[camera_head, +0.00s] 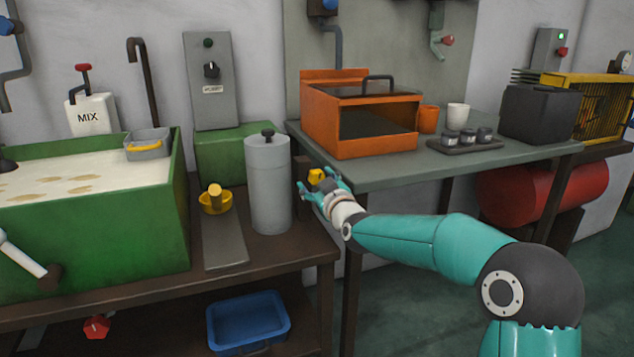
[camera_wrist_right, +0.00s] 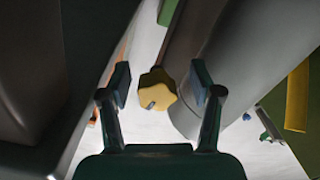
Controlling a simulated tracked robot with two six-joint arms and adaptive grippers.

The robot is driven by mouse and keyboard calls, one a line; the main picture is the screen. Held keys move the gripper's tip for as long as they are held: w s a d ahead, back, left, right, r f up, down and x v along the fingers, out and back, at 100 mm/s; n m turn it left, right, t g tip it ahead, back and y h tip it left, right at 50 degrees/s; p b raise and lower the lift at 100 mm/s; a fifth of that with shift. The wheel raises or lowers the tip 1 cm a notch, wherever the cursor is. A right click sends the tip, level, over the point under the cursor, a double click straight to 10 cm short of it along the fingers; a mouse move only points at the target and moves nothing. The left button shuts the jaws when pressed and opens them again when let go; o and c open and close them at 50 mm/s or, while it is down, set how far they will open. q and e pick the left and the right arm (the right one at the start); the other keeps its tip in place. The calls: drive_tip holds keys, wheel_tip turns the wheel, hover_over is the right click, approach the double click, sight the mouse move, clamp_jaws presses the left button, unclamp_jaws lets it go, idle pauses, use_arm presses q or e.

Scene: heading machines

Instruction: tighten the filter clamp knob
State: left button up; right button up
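The yellow lobed clamp knob (camera_head: 316,176) is at the right side of the grey filter cylinder (camera_head: 268,185), near the bench corner. My right gripper (camera_head: 315,181) is at the knob. In the right wrist view the knob (camera_wrist_right: 157,90) shows between the two fingers (camera_wrist_right: 160,82) of this gripper. The fingers are apart, with a visible gap to the knob on both sides. The grey cylinder (camera_wrist_right: 240,60) stands just right of the knob in that view. The clamp behind the knob is mostly hidden. My left gripper is not in view.
The grey table (camera_head: 385,176) with an orange box (camera_head: 350,148) is close above my right forearm. A green tank (camera_head: 130,225) and yellow-topped fitting (camera_head: 215,200) are left of the cylinder. A blue bin (camera_head: 248,325) is on the lower shelf.

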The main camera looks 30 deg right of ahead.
drive_tip(key=shift+r, duration=0.2)
drive_tip(key=shift+s, duration=0.5)
drive_tip(key=v, duration=1.1)
drive_tip(key=shift+f, duration=0.15)
drive_tip(key=shift+a, duration=0.1)
drive_tip(key=shift+c, duration=1.4)
drive_tip(key=s+a+m+p, duration=0.1)
drive_tip(key=s+m+p, duration=0.25)
drive_tip(key=p, duration=0.45)
drive_tip(key=shift+n, duration=0.25)
drive_tip(key=x, duration=1.5)
drive_tip(key=shift+w+d+r, duration=0.15)
drive_tip(key=shift+w+r, duration=0.1)
drive_tip(key=shift+w, duration=0.05)
